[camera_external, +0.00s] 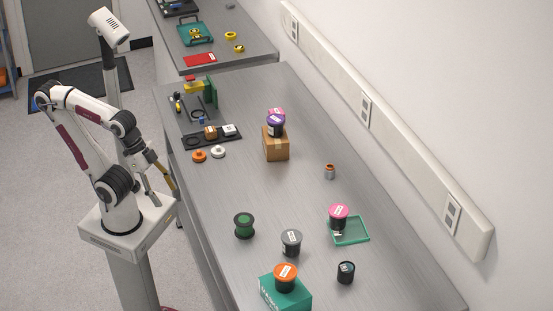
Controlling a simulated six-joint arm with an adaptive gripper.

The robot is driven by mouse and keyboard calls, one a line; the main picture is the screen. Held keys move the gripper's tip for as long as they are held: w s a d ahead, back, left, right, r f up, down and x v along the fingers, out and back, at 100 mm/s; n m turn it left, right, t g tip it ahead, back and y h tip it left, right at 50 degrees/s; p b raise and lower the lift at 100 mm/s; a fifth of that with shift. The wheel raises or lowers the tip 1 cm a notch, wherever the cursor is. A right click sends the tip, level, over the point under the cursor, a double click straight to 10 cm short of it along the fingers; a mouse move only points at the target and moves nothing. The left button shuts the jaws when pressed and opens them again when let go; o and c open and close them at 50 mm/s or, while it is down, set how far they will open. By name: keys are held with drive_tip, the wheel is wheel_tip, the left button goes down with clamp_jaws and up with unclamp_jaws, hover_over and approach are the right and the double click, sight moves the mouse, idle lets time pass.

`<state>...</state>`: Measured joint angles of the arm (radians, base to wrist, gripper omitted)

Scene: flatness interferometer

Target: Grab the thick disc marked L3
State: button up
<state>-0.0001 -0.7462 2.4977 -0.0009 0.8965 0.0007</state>
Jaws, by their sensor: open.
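My gripper (168,182) hangs at the left edge of the long table, pointing down and right, open and empty, clear of every labelled piece. The L3 mark is too small to read, so I cannot tell which piece it is. Labelled round pieces include a pink-topped one (339,211) over a green tray, a grey one (291,237), an orange-topped one (285,270) on a teal box, a black one (346,268), and a purple-topped one (275,119) on a cardboard box, with a pink top (278,111) just behind it.
A green spool (244,225) stands mid-table. An orange ring (199,156) and a white ring (218,152) lie near a dark tray (190,142) holding small parts. The table centre is mostly clear.

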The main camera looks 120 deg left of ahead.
drive_tip(key=w+r+t, duration=0.2)
drive_tip(key=w+t, duration=0.2)
drive_tip(key=w, duration=2.7)
drive_tip(key=n+t+y, duration=0.2)
drive_tip(key=t, duration=0.1)
approach(347, 270)
drive_tip(key=shift+w+a+f, duration=0.55)
drive_tip(key=shift+w+f, duration=0.1)
drive_tip(key=shift+f, duration=0.1)
drive_tip(key=shift+w+a+f, duration=0.15)
drive_tip(key=shift+w+f, duration=0.05)
drive_tip(key=shift+f, duration=0.05)
drive_tip(key=shift+w, duration=0.1)
drive_tip(key=shift+x, duration=1.2)
drive_tip(key=shift+f, duration=0.2)
drive_tip(key=shift+x, duration=2.5)
